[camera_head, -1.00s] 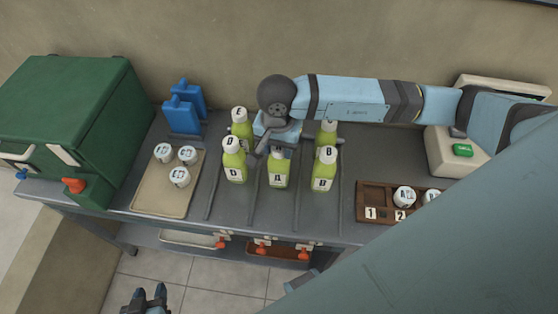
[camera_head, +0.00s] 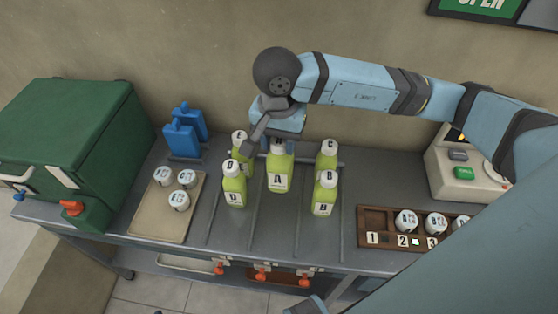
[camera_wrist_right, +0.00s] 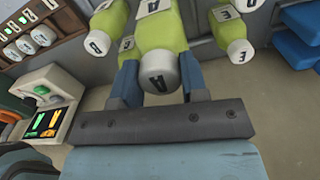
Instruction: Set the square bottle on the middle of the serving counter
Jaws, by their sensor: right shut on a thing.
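The bottle labelled A (camera_head: 280,175), yellow-green with a pale cap and a squarish body, is in the middle of the bottle group. My right gripper (camera_head: 278,142) reaches it from behind and is shut on it near the cap. Bottle A appears raised off the worktop. My left gripper is not in view. No separate serving counter can be made out; the grey worktop (camera_head: 290,235) lies below the bottles.
Bottles D (camera_head: 234,187), E (camera_head: 239,147), B (camera_head: 324,197) and C (camera_head: 327,155) stand close around A. A tan tray (camera_head: 150,218) with cups is at left, beside a green box (camera_head: 75,130) and blue stands (camera_head: 183,137). A brown numbered rack (camera_head: 375,220) is at right.

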